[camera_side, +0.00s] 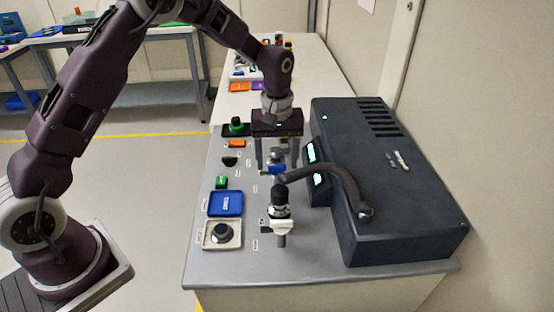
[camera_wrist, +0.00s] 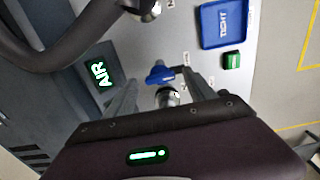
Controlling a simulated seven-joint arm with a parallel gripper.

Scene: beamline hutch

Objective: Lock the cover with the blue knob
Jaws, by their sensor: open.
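The blue knob (camera_side: 277,170) sits on a small metal fitting (camera_side: 276,155) on the grey bench, left of the dark machine. In the wrist view the blue knob (camera_wrist: 159,75) shows as a small winged handle, with the round metal fitting (camera_wrist: 167,97) just nearer my palm. My gripper (camera_side: 276,168) points down over the fitting, its two fingers apart on either side. In the wrist view my gripper (camera_wrist: 165,80) is open, and the knob lies between the fingertips with no clear contact. I cannot tell which part is the cover.
A dark machine (camera_side: 385,190) with lit screens fills the right side; its curved black arm (camera_side: 340,180) arches close to my gripper. A black-and-white instrument (camera_side: 280,215) stands in front. A blue tray (camera_side: 226,203), green block (camera_side: 221,182) and white tray (camera_side: 222,246) lie left.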

